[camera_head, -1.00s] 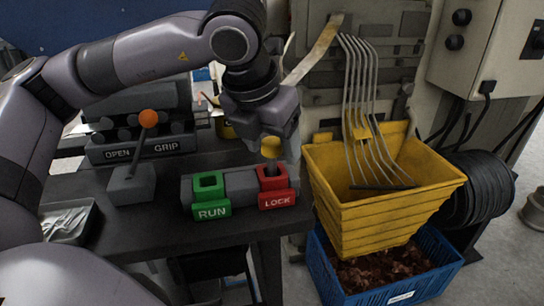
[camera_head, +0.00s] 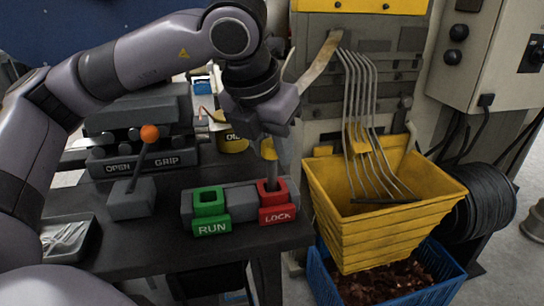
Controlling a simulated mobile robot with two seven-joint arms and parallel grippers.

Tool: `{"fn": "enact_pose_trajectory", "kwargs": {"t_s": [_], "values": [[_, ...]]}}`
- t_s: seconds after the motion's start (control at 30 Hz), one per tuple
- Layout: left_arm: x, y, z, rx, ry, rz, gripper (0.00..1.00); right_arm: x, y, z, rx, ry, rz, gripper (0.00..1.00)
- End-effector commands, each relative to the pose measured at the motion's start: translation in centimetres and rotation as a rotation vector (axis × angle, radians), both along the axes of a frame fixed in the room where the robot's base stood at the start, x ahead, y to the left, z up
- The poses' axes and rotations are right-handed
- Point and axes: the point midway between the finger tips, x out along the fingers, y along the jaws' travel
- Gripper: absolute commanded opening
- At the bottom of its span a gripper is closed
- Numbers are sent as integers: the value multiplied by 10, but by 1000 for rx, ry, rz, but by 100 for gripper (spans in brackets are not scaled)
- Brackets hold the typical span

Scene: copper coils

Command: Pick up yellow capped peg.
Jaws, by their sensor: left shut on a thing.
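The yellow capped peg (camera_head: 271,172) stands upright at the red LOCK socket (camera_head: 277,214). Its grey shaft shows between the yellow cap and the socket, and its lower end is hidden in or behind the socket's rim. My left gripper (camera_head: 268,147) is above the socket, pointing down, shut on the peg at its yellow cap. The fingers partly cover the cap. The green RUN socket (camera_head: 210,208) is to the left on the same grey block and looks empty. My right gripper is not in view.
An orange-knobbed lever (camera_head: 149,133) stands left of the sockets, before the OPEN GRIP fixture (camera_head: 140,158). A metal tray (camera_head: 66,238) is at the bench's left. A yellow hopper (camera_head: 385,222) with metal rods stands right, over a blue crate (camera_head: 440,290) of copper scrap.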

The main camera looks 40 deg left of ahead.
Motion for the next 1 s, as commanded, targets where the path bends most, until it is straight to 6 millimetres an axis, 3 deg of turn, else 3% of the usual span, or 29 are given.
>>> {"fn": "enact_pose_trajectory", "kwargs": {"t_s": [0.6, 0.8, 1.0], "values": [[0, -1, 153, -1, -5, 0, 4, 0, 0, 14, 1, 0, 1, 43], [0, -1, 172, 1, -2, -2, 4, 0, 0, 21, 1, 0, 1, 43], [0, -1, 176, 1, -2, -2, 4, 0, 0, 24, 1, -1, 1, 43]]}}
